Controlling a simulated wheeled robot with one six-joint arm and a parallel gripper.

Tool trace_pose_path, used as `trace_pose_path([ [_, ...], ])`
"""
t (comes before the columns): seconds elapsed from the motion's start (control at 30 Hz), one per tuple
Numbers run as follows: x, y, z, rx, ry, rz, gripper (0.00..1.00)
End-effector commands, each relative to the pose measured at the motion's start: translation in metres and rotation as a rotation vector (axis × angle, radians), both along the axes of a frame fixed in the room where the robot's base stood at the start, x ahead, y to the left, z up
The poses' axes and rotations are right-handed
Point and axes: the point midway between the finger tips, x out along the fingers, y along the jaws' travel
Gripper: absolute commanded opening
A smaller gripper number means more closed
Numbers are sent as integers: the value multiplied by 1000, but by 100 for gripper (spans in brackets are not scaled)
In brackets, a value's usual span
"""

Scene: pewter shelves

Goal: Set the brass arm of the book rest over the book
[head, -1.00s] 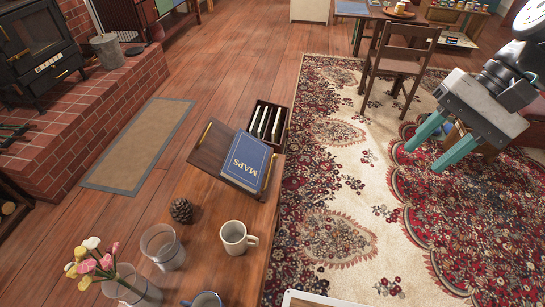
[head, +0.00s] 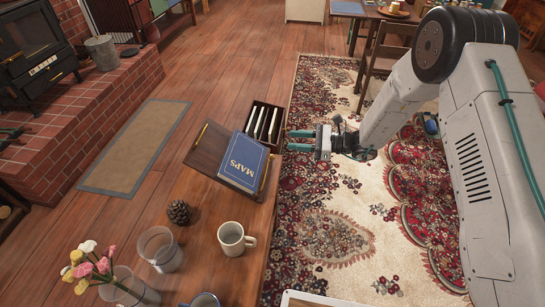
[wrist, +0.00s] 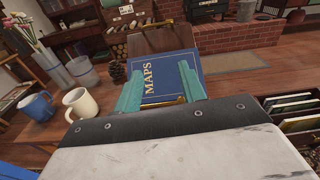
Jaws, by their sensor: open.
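The blue book (head: 244,163), marked MAPS, lies on the tilted wooden book rest (head: 208,150) on the table. One brass piece (head: 201,134) shows at the rest's far left edge. Another brass piece (head: 265,172) runs along the book's right edge. In the wrist view the book (wrist: 168,78) is straight ahead, with a brass bar (wrist: 165,103) across its near edge, seen between my fingers. My gripper (head: 290,140) is open and empty, to the right of the rest, its teal fingers pointing left. The fingers also show in the wrist view (wrist: 160,72).
A dark box of upright books (head: 265,122) stands just behind the rest. A white mug (head: 236,239), a pinecone (head: 179,212), a glass (head: 160,249) and a flower vase (head: 129,288) stand nearer on the table. The patterned rug (head: 320,220) lies right of the table.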

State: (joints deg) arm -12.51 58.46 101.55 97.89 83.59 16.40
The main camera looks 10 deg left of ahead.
Motion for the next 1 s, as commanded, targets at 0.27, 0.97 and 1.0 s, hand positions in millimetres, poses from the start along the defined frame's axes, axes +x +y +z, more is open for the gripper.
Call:
trace_pose_path([
  [0.27, 13, 11, -106, 60, 179, -179, 40],
  [0.97, 25, 84, -125, 69, 208, -213, 40],
  [1.0, 25, 86, -125, 70, 208, -214, 40],
])
